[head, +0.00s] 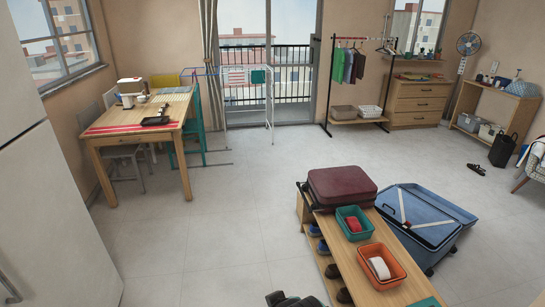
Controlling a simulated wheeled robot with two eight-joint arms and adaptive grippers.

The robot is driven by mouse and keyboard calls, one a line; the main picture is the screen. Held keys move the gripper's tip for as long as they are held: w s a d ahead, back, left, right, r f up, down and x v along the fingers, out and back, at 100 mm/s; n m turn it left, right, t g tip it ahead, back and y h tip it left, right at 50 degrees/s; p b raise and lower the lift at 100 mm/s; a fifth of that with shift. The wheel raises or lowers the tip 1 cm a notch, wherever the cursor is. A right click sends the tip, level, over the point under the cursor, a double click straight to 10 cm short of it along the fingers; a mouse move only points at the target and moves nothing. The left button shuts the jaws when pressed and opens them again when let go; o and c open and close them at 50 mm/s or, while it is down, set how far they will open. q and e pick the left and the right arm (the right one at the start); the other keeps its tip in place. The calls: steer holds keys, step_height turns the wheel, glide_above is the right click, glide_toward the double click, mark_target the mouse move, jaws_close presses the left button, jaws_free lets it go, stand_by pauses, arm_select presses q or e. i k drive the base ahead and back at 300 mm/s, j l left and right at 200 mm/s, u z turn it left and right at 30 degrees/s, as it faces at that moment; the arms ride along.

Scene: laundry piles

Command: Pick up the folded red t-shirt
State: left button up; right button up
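A small red folded cloth (353,224), which looks like the folded red t-shirt, lies inside a teal bin (343,232) on a low wooden bench (343,260). At this size I cannot make out its folds.
An orange bin (362,278) with a white item and a closed maroon suitcase (342,188) share the bench. An open blue suitcase (443,208) stands to its right. Shoes sit on the bench's lower shelf. The floor left of the bench is clear up to the table (120,141).

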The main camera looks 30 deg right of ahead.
mark_target(353, 223)
steer(key=i+l+z, duration=0.1)
steer(key=i+z, duration=0.15)
steer(key=i, duration=0.25)
steer(key=i+z, duration=0.2)
steer(key=i, duration=0.3)
steer(key=i+j+z, duration=0.25)
steer(key=i, duration=0.25)
steer(key=i+j+z, duration=0.1)
steer(key=i+z, duration=0.15)
steer(key=i, duration=0.25)
steer(key=i+z, duration=0.25)
steer(key=z, duration=0.2)
steer(key=i+j+z, duration=0.15)
steer(key=z, duration=0.25)
steer(key=i+j+z, duration=0.25)
steer(key=z, duration=0.2)
steer(key=i+j+z, duration=0.2)
steer(key=z, duration=0.2)
steer(key=i+j+z, duration=0.1)
steer(key=j+z, duration=0.35)
steer(key=i+j+z, duration=0.2)
steer(key=z, duration=0.25)
steer(key=j, duration=0.1)
